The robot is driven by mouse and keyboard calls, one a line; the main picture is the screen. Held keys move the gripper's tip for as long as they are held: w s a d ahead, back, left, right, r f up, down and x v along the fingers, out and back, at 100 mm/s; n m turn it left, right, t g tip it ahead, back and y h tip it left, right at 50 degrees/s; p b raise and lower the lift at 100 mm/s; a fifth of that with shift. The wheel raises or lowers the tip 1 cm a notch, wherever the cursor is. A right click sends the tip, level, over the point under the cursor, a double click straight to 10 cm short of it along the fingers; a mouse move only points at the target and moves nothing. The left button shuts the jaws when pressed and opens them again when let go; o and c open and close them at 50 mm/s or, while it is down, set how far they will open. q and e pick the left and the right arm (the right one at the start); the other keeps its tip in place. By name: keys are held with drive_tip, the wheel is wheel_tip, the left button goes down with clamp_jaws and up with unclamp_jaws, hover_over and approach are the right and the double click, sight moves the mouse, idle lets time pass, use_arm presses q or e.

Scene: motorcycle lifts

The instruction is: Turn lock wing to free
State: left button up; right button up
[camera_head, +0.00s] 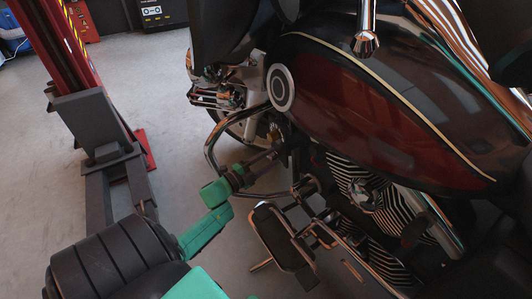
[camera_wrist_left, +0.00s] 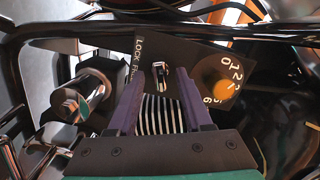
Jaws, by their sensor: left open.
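The lock wing (camera_wrist_left: 160,77) shows in the left wrist view as a small bright metal piece on a dark panel (camera_wrist_left: 181,53). White lettering beginning with LOCK runs down the panel's left side, its lower end partly hidden by a finger. My left gripper (camera_wrist_left: 160,82) is open, with its two purple fingers pointing at the panel and one on each side of the wing. I cannot tell whether they touch it. In the head view my left gripper (camera_head: 271,156) reaches in beside the motorcycle's front; the wing cannot be made out there. My right gripper is not in view.
An orange round knob (camera_wrist_left: 213,74) with white numbers sits right of the wing. Chrome bars and a cylinder (camera_wrist_left: 91,91) crowd the left. In the head view the motorcycle (camera_head: 390,115) fills the right, and a red lift post (camera_head: 62,45) stands left. Grey floor (camera_head: 170,85) lies between.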

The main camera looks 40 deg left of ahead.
use_arm(q)
drive_tip(key=p+v, duration=0.3)
drive_tip(key=v, duration=1.1)
drive_tip(key=shift+s, duration=0.3)
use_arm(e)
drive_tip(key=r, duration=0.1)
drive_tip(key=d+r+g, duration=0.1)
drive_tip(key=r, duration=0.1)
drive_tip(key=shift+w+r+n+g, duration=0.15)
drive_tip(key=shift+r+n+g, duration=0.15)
use_arm(q)
drive_tip(key=shift+p, duration=0.3)
